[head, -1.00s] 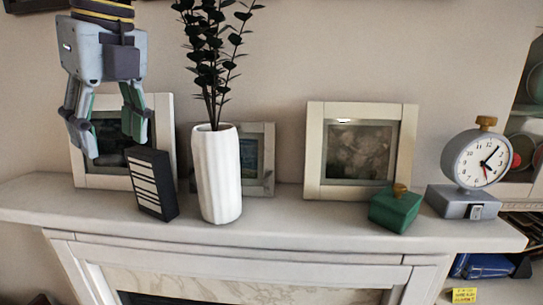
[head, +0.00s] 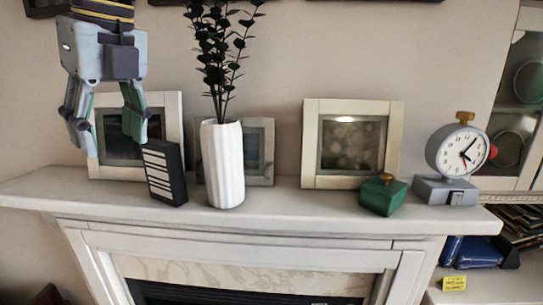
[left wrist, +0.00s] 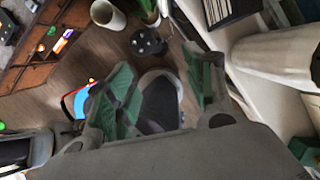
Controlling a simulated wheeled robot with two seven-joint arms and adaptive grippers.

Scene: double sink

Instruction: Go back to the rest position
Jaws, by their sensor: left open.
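My left gripper (head: 112,142) hangs at the upper left of the head view, fingers down and apart, with nothing between them. It is in front of the left picture frame (head: 182,120). Its right finger overlaps, in the picture, the top of a black box with white stripes (head: 166,172) on the mantel; I cannot tell how far apart they are in depth. The left wrist view shows the open green-padded fingers (left wrist: 163,85) with floor beyond. My right gripper is not in view.
The mantel (head: 290,212) holds a white vase (head: 223,165) with dark leaves, a small frame (head: 259,150), a larger frame (head: 309,150), a green box (head: 383,197) and a grey clock (head: 458,152). A shelf with blue books (head: 472,252) is at right.

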